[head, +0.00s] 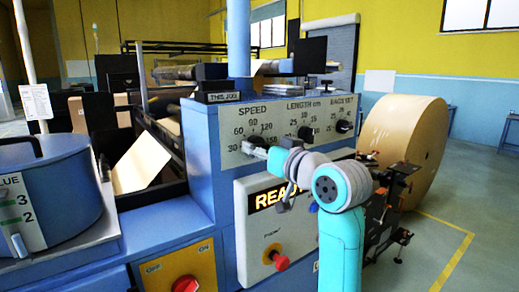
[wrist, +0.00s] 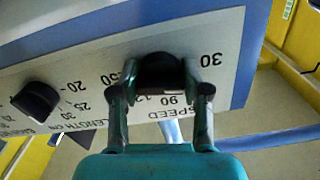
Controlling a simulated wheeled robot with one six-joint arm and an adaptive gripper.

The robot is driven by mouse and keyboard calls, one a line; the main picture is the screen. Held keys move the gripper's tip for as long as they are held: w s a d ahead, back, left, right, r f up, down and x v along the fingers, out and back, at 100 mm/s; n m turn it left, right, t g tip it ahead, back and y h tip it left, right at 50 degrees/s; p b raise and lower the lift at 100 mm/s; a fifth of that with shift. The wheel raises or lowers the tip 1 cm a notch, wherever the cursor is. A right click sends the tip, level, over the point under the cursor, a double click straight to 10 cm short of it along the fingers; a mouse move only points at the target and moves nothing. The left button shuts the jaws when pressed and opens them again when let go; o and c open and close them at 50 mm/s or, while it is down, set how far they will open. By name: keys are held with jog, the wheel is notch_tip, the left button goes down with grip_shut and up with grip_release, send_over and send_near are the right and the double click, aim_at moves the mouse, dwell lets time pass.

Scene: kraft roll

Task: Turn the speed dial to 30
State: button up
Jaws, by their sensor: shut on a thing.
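The speed dial (wrist: 160,72) is a black knob on the pale control panel (head: 225,150). The wrist view shows it upside down, between the fingers of my gripper (wrist: 160,88), with one finger on each side. The number 30 shows beside the right finger and 150 beside the left one. In the head view my gripper (head: 252,147) is at the panel below the SPEED lettering and hides most of the dial. The dial's pointer mark is not visible, so I cannot tell its setting.
The length dial (head: 303,132) and bag dial (head: 343,127) sit to the right on the same panel. Below are a lit READY display (head: 268,199) and a red knob (head: 281,262). A large kraft roll (head: 395,130) stands at the right, with open floor beyond it.

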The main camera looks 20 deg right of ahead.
jog(key=shift+n, duration=1.1)
jog(key=o, duration=1.1)
jog(key=shift+o, duration=0.2)
jog(key=shift+s+d, duration=0.1)
jog(key=shift+s, duration=0.05)
jog(key=v, duration=1.1)
jog(key=shift+s, duration=0.3)
jog(key=shift+d, duration=0.1)
